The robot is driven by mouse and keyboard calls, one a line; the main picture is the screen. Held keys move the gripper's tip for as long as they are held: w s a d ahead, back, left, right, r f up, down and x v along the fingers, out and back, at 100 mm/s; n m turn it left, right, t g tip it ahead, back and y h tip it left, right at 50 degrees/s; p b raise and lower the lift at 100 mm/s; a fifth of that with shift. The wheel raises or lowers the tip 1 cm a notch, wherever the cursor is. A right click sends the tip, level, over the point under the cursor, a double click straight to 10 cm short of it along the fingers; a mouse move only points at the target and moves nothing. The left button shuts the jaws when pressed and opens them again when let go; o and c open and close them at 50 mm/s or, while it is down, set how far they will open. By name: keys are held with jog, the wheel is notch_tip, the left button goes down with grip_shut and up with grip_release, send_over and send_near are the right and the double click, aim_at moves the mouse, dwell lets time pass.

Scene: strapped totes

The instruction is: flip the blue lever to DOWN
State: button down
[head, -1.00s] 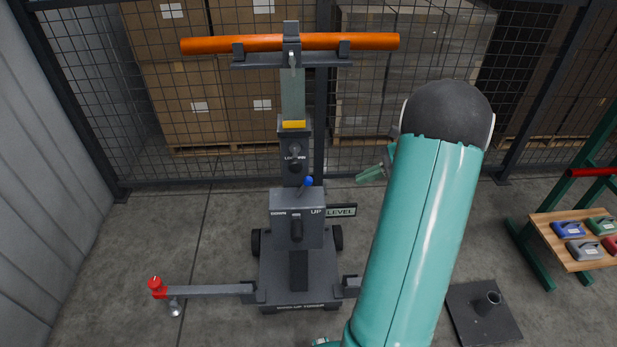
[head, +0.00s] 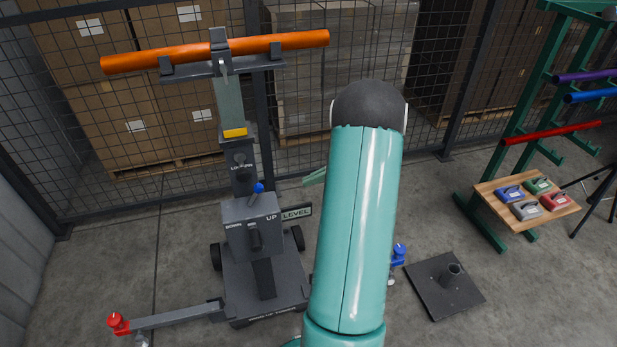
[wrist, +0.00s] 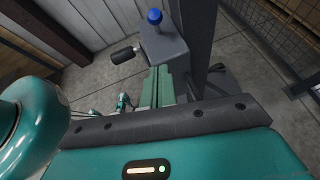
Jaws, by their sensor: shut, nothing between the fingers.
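The blue lever (head: 258,188) is a short stalk with a round blue knob on top of the grey lever box (head: 250,222). The box face reads DOWN at left and UP at right. The lever leans right, toward the UP side. The knob also shows at the top of the wrist view (wrist: 155,16). My gripper (head: 314,177) is right of the knob in the head view, mostly hidden behind my arm. In the wrist view its green fingers (wrist: 157,88) are shut and empty, pointing toward the box, apart from the knob.
The stand carries an orange bar (head: 215,52) on top and a LEVEL sign (head: 296,212). A red-capped outrigger (head: 118,323) sticks out left, and a blue-capped one (head: 399,252) shows at right. A square base plate (head: 444,286) and a green rack (head: 520,150) stand at right. Mesh fencing is behind.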

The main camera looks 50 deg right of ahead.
aim_at(255, 195)
jog(key=shift+w+a+f, duration=0.3)
jog(key=shift+w+a, duration=0.9)
jog(key=shift+w+a+f, duration=0.35)
jog(key=shift+w+a, duration=0.9)
jog(key=shift+w+a+f, duration=0.3)
jog(key=shift+w+a, duration=0.9)
